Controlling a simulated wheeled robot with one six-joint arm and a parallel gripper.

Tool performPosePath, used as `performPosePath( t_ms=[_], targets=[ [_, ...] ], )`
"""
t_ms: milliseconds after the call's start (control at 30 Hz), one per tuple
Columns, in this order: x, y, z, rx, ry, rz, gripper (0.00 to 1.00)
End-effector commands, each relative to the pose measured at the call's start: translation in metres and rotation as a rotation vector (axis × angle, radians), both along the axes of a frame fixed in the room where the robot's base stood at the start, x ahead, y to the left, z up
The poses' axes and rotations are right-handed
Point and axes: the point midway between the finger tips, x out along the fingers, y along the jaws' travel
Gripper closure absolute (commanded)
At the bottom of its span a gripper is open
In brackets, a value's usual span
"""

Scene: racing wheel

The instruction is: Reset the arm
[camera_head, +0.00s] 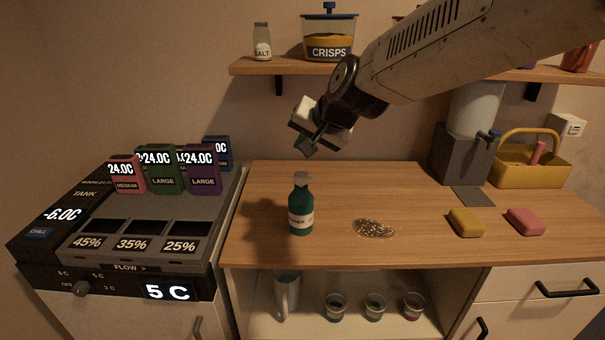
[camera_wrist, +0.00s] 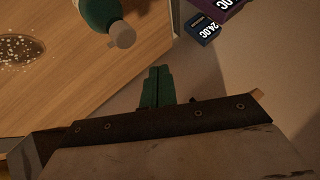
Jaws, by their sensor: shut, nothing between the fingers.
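My gripper (camera_head: 307,148) hangs in the air above the wooden counter, above and a little behind the green bottle in the head view. Its dark green fingers are together with nothing between them. They also show shut in the wrist view (camera_wrist: 157,88). My arm reaches in from the upper right. The green bottle (camera_head: 300,205) stands upright on the counter, apart from my gripper. Its neck and grey cap show in the wrist view (camera_wrist: 121,34).
A speckled patch (camera_head: 374,229) lies right of the bottle. Yellow (camera_head: 466,222) and pink (camera_head: 526,221) sponges lie further right. A chiller unit (camera_head: 135,240) with labelled boxes stands left. A shelf (camera_head: 290,66) holds a crisps jar (camera_head: 328,36). A dispenser (camera_head: 462,150) and yellow basket (camera_head: 530,172) stand back right.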

Motion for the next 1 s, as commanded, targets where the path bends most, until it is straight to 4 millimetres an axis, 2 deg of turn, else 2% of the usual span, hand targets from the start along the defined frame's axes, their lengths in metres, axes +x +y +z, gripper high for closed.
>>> performPosePath(
  t_ms=[333,467,567,667,900,1000],
  targets=[
    [-0.002,0.0,-0.002,-0.006,0.008,0.011,1.0],
    [-0.023,-0.002,-0.023,-0.065,0.091,0.081,1.0],
    [-0.062,-0.017,-0.041,-0.148,0.188,0.17,1.0],
    [-0.11,-0.053,-0.047,-0.237,0.283,0.243,1.0],
    [-0.233,-0.159,-0.046,-0.426,0.478,0.318,1.0],
    [-0.28,-0.197,-0.046,-0.483,0.537,0.305,1.0]
  ],
)
